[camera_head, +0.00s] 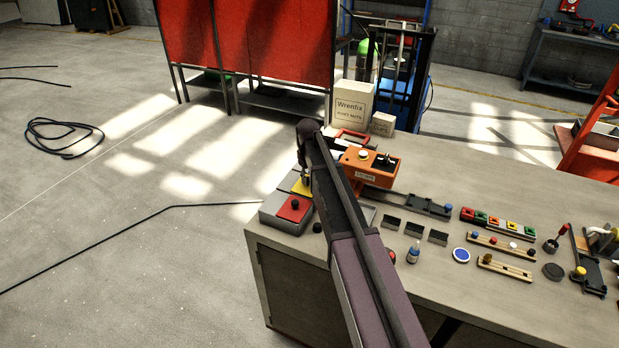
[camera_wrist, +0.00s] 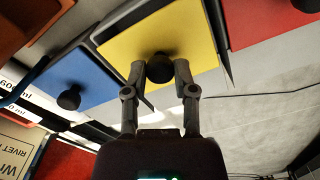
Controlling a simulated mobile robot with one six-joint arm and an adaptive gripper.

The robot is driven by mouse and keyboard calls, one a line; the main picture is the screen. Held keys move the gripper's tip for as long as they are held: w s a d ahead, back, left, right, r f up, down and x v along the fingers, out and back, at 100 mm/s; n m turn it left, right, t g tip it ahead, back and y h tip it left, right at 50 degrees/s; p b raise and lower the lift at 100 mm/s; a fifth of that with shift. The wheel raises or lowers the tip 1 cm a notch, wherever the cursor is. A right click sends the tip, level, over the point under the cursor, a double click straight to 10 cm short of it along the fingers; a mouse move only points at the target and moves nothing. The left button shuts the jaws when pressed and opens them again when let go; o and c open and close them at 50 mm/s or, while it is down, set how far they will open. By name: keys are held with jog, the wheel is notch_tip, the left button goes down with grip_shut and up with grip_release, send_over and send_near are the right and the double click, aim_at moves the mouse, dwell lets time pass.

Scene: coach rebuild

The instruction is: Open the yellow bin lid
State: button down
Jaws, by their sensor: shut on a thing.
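The yellow bin lid (camera_wrist: 155,40) is a flat yellow panel with a round black knob (camera_wrist: 160,67) near its edge, seen in the wrist view. My gripper (camera_wrist: 159,72) is shut on this knob, with one finger on each side of it. In the head view a small part of the yellow lid (camera_head: 302,187) shows beside my arm, which hides the rest and my gripper. The red lid (camera_head: 294,208) with a black knob is next to it in the head view. A blue lid (camera_wrist: 75,80) with its own knob is on the other side in the wrist view.
An orange device (camera_head: 368,165) stands on the workbench (camera_head: 480,180) close to the bins. A white Wrenfix box (camera_head: 352,103) stands behind.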

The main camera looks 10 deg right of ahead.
jog(key=w+a, duration=0.2)
jog(key=a, duration=0.1)
jog(key=w+a, duration=0.1)
jog(key=a, duration=0.1)
jog(key=shift+w, duration=0.3)
jog(key=shift+c, duration=2)
grip_release()
jog(key=shift+r, duration=0.1)
